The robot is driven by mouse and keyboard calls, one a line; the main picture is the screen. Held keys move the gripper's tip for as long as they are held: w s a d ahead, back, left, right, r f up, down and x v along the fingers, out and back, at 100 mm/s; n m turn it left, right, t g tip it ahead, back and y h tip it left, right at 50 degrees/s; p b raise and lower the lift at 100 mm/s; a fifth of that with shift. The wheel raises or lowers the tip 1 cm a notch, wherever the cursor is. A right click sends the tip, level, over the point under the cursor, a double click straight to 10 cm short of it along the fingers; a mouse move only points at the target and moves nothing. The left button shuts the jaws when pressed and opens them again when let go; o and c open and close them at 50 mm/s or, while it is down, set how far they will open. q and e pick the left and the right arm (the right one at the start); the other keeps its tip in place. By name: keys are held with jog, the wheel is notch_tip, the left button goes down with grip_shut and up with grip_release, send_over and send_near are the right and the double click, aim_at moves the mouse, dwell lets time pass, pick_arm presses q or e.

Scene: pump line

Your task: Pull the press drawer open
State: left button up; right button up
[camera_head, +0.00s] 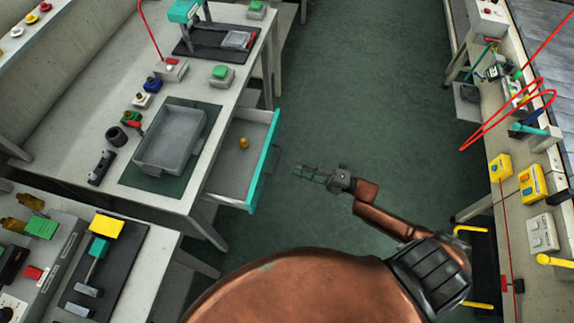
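The drawer (222,180) with a teal front (263,162) stands pulled out from under the left bench, its inside in plain view. A small brass-coloured piece (243,143) stands in it. My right gripper (298,171) is over the floor to the right of the drawer front, its fingers pointing left toward it. It is apart from the teal front, with a narrow gap between its fingers and nothing seen in them. My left gripper is not in view.
A grey tray (171,138) lies on a dark green mat on the left bench (75,150). A teal press (185,12) stands farther back. Green floor (340,90) lies clear between the left bench and the right-hand line with yellow boxes (532,183).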

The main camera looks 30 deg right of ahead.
jog(key=shift+v, duration=1.5)
jog(key=s+d+f+m+h+p, duration=0.1)
jog(key=d+f+m+h+p, duration=0.1)
jog(key=d+f+m+h, duration=0.45)
jog(key=s+d+f+m+h+p, duration=0.15)
jog(key=f+m, duration=0.25)
jog(key=f, duration=0.6)
jog(key=s+d+f+m+g+h+p, duration=0.2)
jog(key=s+f+m+g+h, duration=0.3)
jog(key=s+f, duration=0.75)
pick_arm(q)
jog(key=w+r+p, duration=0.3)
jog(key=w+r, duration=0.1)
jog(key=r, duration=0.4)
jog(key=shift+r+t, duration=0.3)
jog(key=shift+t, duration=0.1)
pick_arm(e)
jog(key=s+a+f+m+g, duration=0.2)
jog(key=s+f, duration=0.3)
jog(key=s, duration=0.6)
jog(key=s+a+f+m+g+h, duration=0.1)
jog(key=s+a+f+m+g, duration=0.2)
jog(key=s, duration=0.8)
jog(key=s+a+f+m+g+h, duration=0.1)
jog(key=s+a+f+m+g, duration=0.2)
jog(key=s, duration=0.8)
notch_tip(320, 180, down, 4)
jog(key=shift+s+f+m, duration=0.1)
jog(key=shift+s+m, duration=0.25)
jog(key=shift+m, duration=0.9)
